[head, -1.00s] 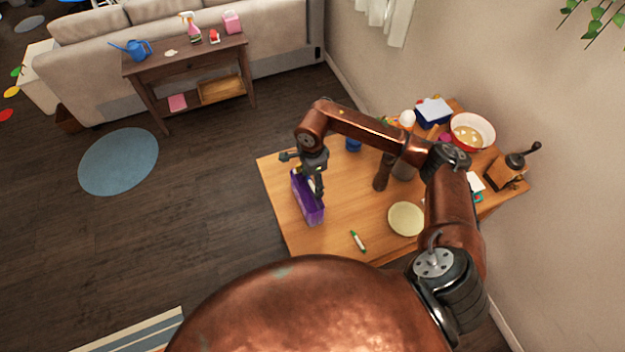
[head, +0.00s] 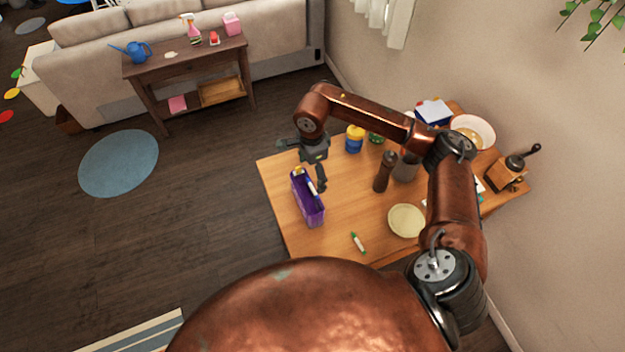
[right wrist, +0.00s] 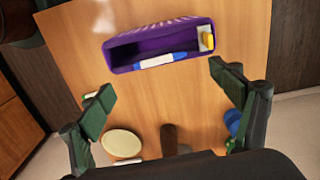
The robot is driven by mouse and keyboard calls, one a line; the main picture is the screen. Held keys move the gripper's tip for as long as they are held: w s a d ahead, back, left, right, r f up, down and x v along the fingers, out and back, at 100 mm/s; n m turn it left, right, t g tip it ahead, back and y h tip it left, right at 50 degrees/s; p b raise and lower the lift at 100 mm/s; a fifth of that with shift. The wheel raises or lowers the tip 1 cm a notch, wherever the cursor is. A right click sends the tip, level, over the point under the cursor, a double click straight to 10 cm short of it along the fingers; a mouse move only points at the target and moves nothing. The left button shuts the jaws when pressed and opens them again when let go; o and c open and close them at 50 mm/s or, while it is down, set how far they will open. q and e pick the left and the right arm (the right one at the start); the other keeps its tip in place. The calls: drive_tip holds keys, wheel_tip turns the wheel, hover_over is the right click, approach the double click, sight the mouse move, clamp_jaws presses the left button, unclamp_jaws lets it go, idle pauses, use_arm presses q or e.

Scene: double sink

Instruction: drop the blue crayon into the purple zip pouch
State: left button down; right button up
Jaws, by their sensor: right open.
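The purple zip pouch (head: 309,203) stands open at the left part of the wooden table; it also shows in the right wrist view (right wrist: 122,53). The blue crayon (right wrist: 160,60), blue with a white band, lies lengthwise along the pouch's near inner side, within the opening. I cannot tell how deep it sits. A bit of it shows at the pouch's mouth in the head view (head: 311,187). My right gripper (head: 306,166) is above the pouch, open and empty; its spread fingers also show in the right wrist view (right wrist: 162,97). My left gripper is not in view.
A yellow block (right wrist: 208,41) is at one end of the pouch. A green-and-white crayon (head: 358,242) and a pale plate (head: 406,220) lie on the table. A brown mill (head: 384,172) and a yellow-lidded blue jar (head: 354,139) stand behind.

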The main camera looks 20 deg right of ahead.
wheel_tip(320, 180, up, 6)
drive_tip(key=shift+f, duration=0.15)
idle(0.5)
